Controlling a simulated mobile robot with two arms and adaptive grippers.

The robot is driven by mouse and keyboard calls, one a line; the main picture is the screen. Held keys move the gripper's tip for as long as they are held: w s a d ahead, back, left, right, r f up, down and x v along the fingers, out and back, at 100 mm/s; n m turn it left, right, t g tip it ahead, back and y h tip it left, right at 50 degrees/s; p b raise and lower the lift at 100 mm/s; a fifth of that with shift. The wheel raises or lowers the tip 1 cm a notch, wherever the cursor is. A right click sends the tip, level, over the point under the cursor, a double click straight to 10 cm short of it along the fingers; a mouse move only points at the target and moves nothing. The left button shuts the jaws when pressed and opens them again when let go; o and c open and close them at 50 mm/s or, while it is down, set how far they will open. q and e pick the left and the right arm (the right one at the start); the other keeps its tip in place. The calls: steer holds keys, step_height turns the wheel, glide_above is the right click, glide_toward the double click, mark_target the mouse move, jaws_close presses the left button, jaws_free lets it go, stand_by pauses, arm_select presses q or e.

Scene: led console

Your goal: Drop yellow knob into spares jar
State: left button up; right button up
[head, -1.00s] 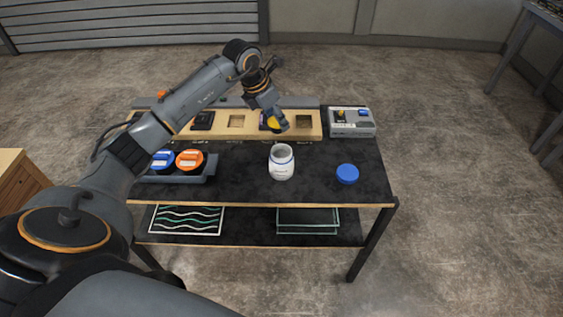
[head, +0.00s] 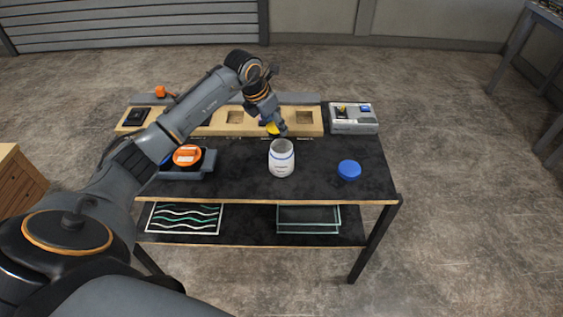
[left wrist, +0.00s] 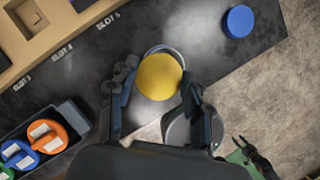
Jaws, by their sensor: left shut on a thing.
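The yellow knob (head: 272,128) is held between the fingers of my left gripper (head: 276,130), which is shut on it. The white spares jar (head: 282,158) stands open on the dark bench, below and nearer than the gripper in the head view. In the left wrist view the yellow knob (left wrist: 160,76) sits between the two fingers and overlaps the jar's round rim (left wrist: 167,48), hiding most of the opening. The knob looks above the jar; its height over the rim cannot be told.
A blue lid (head: 349,170) lies right of the jar. The wooden slot board (head: 303,117) runs behind. A grey switch box (head: 354,125) is at back right. A grey tray (head: 205,172) at left holds an orange knob (head: 187,155) and others, partly behind my arm.

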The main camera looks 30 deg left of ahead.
arm_select(q)
steer(key=o, duration=1.3)
steer(key=shift+c, duration=0.2)
steer(key=v, duration=1.2)
